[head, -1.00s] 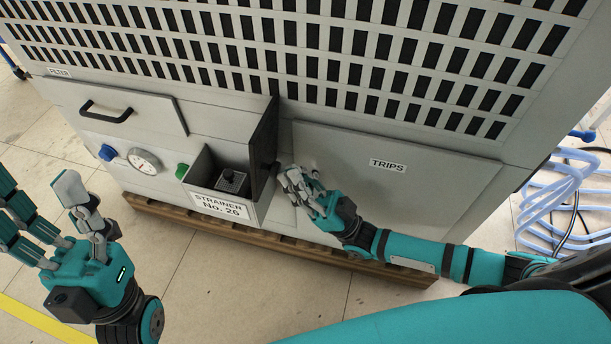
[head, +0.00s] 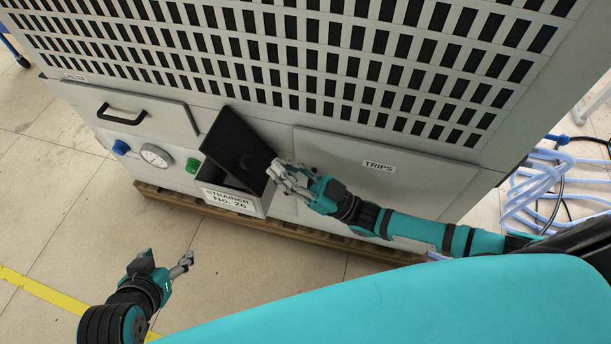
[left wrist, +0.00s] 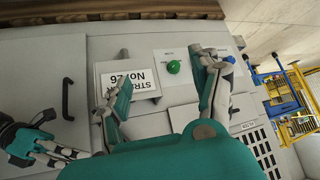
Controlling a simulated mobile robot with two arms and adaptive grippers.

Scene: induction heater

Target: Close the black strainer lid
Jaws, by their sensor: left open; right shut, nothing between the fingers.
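The black strainer lid (head: 238,146) is partly swung over the strainer box (head: 232,199) in the head view and stands tilted, with part of the dark opening showing below it. My right gripper (head: 286,178) is shut and empty at the lid's lower right edge; I cannot tell if it touches. My left gripper (head: 186,264) is open and empty, out in front of the machine, below and left of the box. In the left wrist view its spread fingers (left wrist: 160,82) frame the upside-down strainer label (left wrist: 130,80). My right gripper shows at lower left there (left wrist: 70,152).
The TRIPS panel (head: 400,176) is to the right. The floor in front (head: 230,255) is clear.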

